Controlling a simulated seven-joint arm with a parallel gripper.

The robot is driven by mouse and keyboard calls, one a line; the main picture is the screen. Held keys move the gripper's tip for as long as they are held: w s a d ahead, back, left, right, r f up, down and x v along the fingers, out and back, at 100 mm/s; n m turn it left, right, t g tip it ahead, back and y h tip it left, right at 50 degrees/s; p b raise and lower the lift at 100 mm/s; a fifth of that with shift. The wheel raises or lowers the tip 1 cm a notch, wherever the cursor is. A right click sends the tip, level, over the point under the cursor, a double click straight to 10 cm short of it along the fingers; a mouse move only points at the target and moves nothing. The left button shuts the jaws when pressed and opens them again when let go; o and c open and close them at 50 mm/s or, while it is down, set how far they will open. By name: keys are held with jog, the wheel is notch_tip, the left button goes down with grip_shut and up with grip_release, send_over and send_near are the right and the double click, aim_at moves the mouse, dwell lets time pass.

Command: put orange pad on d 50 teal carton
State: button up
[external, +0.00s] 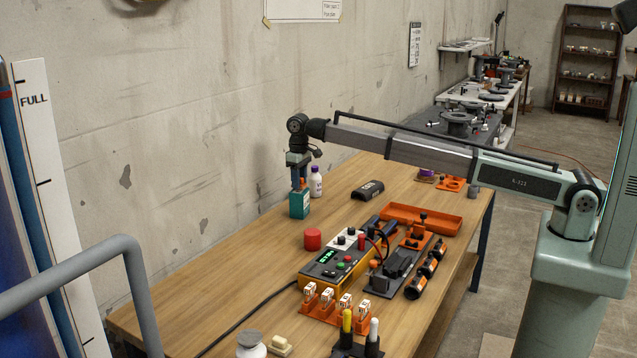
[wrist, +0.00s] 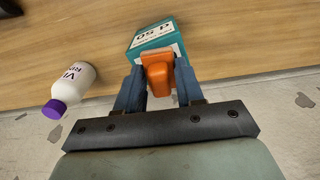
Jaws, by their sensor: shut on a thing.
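The teal carton (external: 299,205) stands near the wall side of the wooden table. In the wrist view its teal top edge and white "d 50" label (wrist: 158,38) show beyond my fingers. My gripper (wrist: 159,85) is shut on the orange pad (wrist: 157,72), a small block between its two blue fingers. In the external view my gripper (external: 299,180) points down right over the carton, with a bit of orange at its fingers. The pad overlaps the carton in the wrist view; I cannot tell whether they touch.
A white bottle with purple cap (external: 316,183) stands close beside the carton; it also shows in the wrist view (wrist: 72,82). A red cylinder (external: 312,239), a black case (external: 368,190) and an orange tray (external: 420,219) are farther off. The table left of the carton is clear.

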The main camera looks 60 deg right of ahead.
jog(key=shift+f, duration=0.4)
jog(key=o, duration=1)
jog(key=shift+f, duration=0.1)
notch_tip(320, 180, up, 12)
jog(key=shift+r, duration=0.15)
